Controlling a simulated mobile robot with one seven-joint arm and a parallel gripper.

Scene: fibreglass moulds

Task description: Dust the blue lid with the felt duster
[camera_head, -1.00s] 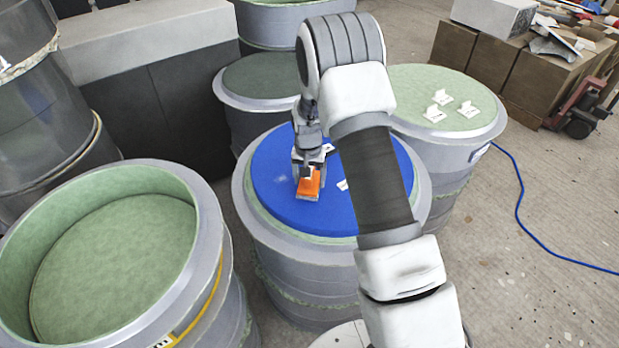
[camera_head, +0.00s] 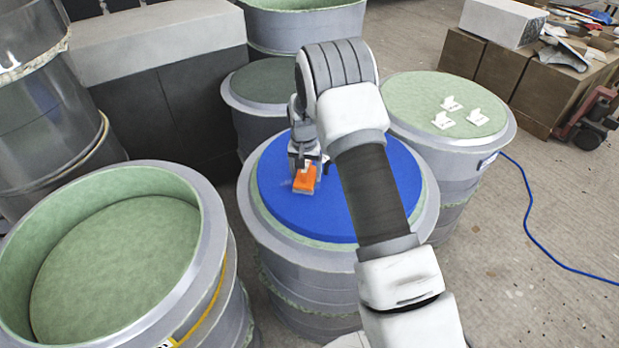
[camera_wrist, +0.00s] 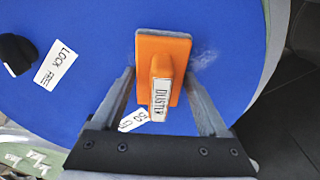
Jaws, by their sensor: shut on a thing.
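The blue lid (camera_head: 318,214) lies flat on a round grey mould; my arm hides its right part. In the wrist view the lid (camera_wrist: 100,25) fills most of the picture. My gripper (camera_head: 304,160) is over the lid's left part, pointing down. It is shut on the orange felt duster (camera_head: 305,180). In the wrist view the duster (camera_wrist: 162,50), with its "DUSTER" label, sits between the fingers (camera_wrist: 160,80). I cannot tell whether its felt touches the lid. A pale dusty patch (camera_wrist: 206,56) shows on the lid just right of the duster.
A black object (camera_wrist: 16,52) and a white "LOCK" tag (camera_wrist: 57,64) are at the left of the wrist view. An open green-lined mould (camera_head: 110,265) stands left. A green-topped mould (camera_head: 420,92) with white tags stands right. A blue hose (camera_head: 540,235) crosses the floor.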

